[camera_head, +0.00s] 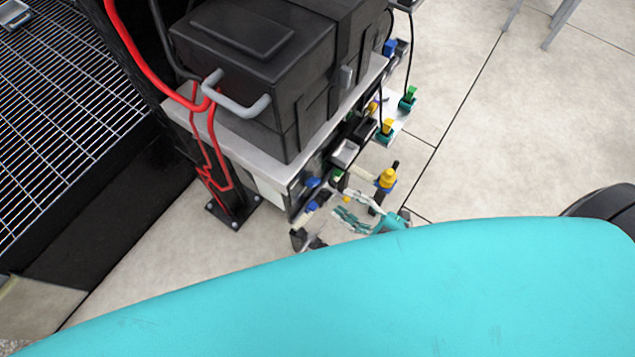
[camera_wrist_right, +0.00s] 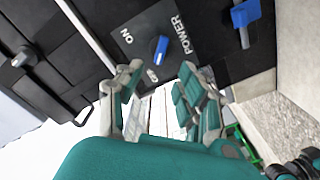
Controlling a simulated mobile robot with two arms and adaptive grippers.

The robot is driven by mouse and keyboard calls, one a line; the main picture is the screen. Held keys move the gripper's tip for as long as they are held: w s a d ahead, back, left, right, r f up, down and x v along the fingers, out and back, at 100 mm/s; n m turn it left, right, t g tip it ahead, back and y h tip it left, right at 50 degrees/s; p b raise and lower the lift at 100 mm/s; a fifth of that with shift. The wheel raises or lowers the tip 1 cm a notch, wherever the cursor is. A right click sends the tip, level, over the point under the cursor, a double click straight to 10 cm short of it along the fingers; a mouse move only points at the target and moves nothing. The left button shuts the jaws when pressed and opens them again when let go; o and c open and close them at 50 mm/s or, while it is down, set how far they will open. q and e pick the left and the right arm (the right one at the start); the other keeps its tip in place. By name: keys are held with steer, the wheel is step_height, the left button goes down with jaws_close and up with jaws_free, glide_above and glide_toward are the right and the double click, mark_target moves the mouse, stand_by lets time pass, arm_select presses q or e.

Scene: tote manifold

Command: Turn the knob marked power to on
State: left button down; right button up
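The power knob (camera_wrist_right: 160,49) is a blue bar on a dark plate (camera_wrist_right: 185,40) marked POWER, in the right wrist view. ON is printed to its upper left, and a partly covered OFF mark lies just below it. The bar's lower end points down toward the OFF mark. My right gripper (camera_wrist_right: 161,72) is open and empty, one finger on each side below the knob, apart from it. In the head view my right gripper (camera_head: 357,207) is beside the lower front of the panel; which blue part there is the power knob I cannot tell. My left gripper is not in view.
A second blue knob (camera_wrist_right: 245,13) sits to the right in the wrist view. In the head view a black case (camera_head: 260,60) stands on a grey stand, with red cables at left. A yellow knob (camera_head: 387,178) is close to the gripper.

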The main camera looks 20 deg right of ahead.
mark_target(316, 185)
steer(key=x, duration=0.8)
steer(key=shift+w+a, duration=0.15)
steer(key=shift+w, duration=0.1)
jaws_close()
